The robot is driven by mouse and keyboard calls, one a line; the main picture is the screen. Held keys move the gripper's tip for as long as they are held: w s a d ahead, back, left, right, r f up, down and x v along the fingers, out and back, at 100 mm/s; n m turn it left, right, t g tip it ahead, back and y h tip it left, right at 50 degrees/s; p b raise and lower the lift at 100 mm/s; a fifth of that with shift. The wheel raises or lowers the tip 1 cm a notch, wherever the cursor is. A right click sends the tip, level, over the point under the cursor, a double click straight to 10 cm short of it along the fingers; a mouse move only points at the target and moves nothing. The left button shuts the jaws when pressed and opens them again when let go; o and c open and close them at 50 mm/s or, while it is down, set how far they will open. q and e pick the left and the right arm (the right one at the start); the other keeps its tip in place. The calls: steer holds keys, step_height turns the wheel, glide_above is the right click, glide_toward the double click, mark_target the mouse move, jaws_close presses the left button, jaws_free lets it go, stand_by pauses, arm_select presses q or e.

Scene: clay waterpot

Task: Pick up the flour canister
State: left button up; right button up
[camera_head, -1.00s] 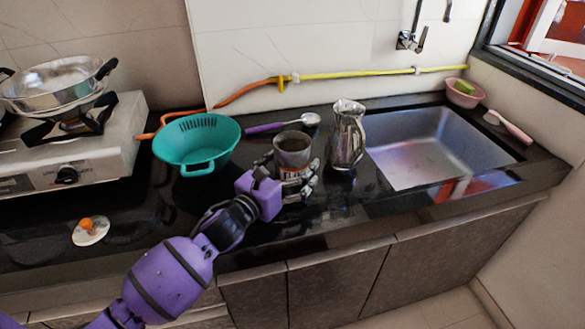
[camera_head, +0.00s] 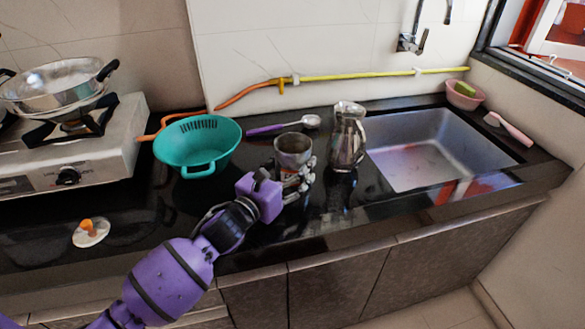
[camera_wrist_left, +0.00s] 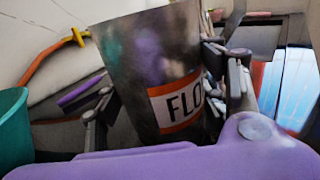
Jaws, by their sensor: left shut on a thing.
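The flour canister (camera_head: 293,146) is a grey metal cup-like can with an open top, upright on or just above the black counter in the head view. In the left wrist view the canister (camera_wrist_left: 150,65) fills the middle, with a white and orange label reading "FLO". My left gripper (camera_head: 293,174) is shut on the canister. In the left wrist view its fingers (camera_wrist_left: 165,100) press on both sides of the can. The canister's base is hidden by the gripper. My right gripper is not in view.
A steel jug (camera_head: 348,138) stands close to the right of the canister. A teal colander (camera_head: 197,147) is at its left, and a purple-handled spoon (camera_head: 275,128) lies behind. The sink (camera_head: 425,150) is further right. The stove (camera_head: 75,155) is at the left.

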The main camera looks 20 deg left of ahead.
mark_target(302, 145)
arm_select(q)
steer(key=shift+r, duration=0.6)
step_height(302, 145, up, 2)
steer(key=shift+r, duration=0.25)
steer(key=s+d+r+p, duration=0.2)
steer(key=s+d+r, duration=0.7)
steer(key=s, duration=0.1)
steer(key=shift+s+r, duration=0.25)
steer(key=shift+s, duration=0.05)
steer(key=shift+d, duration=0.1)
